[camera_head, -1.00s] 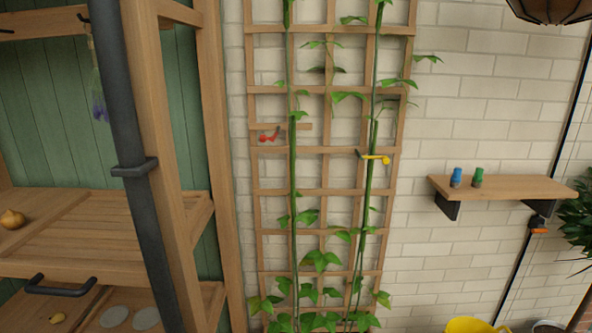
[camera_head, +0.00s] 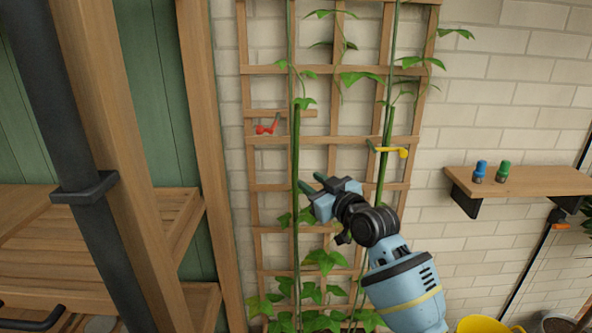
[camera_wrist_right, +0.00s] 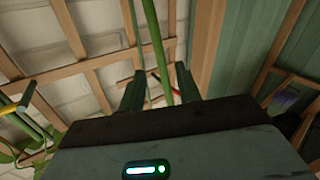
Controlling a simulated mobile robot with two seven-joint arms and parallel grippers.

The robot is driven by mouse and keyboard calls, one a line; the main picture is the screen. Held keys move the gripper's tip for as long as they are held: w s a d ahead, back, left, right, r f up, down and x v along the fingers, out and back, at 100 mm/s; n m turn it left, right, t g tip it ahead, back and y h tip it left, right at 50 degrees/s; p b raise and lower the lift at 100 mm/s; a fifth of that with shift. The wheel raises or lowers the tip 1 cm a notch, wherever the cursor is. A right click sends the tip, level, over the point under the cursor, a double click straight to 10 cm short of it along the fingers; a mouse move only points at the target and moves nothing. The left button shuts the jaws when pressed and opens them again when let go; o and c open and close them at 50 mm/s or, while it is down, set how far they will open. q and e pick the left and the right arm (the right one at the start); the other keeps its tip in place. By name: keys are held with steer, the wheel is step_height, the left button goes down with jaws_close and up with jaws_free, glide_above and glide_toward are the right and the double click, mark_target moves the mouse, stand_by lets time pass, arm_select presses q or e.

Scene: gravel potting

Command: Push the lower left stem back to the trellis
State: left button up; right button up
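The left stem (camera_head: 295,160) runs upright in front of the left part of the wooden trellis (camera_head: 331,140). A red clip (camera_head: 267,127) sits on a short wooden slat just left of it. My right gripper (camera_head: 312,186) is open, with its fingertips pointing at the stem from the right. In the right wrist view the green stem (camera_wrist_right: 158,50) shows in the gap between the two spread fingers (camera_wrist_right: 160,90); I cannot tell whether it touches either. Part of the red clip (camera_wrist_right: 150,78) shows behind it. My left gripper is not in view.
The right stem (camera_head: 386,130) passes by a yellow clip (camera_head: 391,151), above my right wrist. A wooden shelf unit (camera_head: 120,240) stands at the left. A small wall shelf (camera_head: 525,183) with a blue and a green item is at the right. A yellow bucket (camera_head: 488,325) is low right.

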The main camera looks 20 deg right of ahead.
mark_target(297, 172)
steer(key=shift+b+x, duration=0.3)
steer(key=shift+x, duration=3.6)
jaws_close()
